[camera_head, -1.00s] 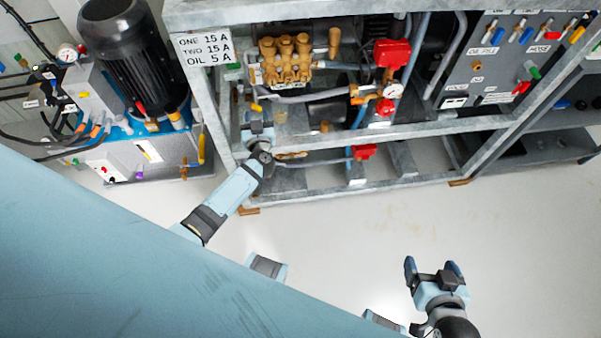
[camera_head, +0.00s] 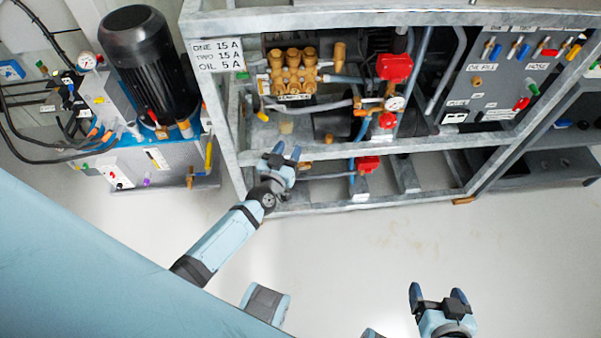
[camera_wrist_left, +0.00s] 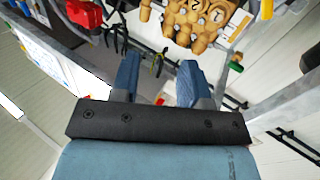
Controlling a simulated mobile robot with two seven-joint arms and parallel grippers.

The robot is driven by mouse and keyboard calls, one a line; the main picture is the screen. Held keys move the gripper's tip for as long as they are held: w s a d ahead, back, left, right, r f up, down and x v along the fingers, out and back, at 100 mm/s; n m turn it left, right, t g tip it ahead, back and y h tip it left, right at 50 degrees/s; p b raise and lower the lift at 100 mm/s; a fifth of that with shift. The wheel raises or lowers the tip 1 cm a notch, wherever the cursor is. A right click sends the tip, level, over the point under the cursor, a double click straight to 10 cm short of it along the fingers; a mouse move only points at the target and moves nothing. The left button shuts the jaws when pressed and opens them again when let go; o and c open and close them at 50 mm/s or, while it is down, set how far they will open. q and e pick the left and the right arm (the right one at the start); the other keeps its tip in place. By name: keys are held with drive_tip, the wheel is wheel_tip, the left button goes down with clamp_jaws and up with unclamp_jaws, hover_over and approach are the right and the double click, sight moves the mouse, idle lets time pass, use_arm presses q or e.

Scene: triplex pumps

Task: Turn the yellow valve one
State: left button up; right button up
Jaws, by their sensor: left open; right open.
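Several yellow handles show, and I cannot tell by its marking which is valve one. Another yellow handle (camera_head: 573,52) is on the grey panel at right. My left gripper (camera_head: 286,151) is open and empty at the rack's front, below and right of the small handle, apart from it. Its open fingers show in the left wrist view (camera_wrist_left: 159,70). My right gripper (camera_head: 437,293) is open and empty over the floor.
The grey metal rack (camera_head: 330,204) has bars around the pump. Red-handled valves and a gauge (camera_head: 396,102) stand right of the pump. A black motor (camera_head: 147,58) with hoses stands at left, with a yellow upright handle (camera_head: 209,153). The floor in front is clear.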

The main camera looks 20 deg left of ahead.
use_arm(q)
drive_tip(key=s+d+r+m+g+h+b, duration=0.2)
drive_tip(key=s+d+m+h, duration=0.1)
drive_tip(key=s+d+h, duration=0.2)
drive_tip(key=shift+s+d+r, duration=0.2)
drive_tip(key=shift+s+d, duration=0.25)
drive_tip(key=shift+d, duration=0.25)
idle(6.8)
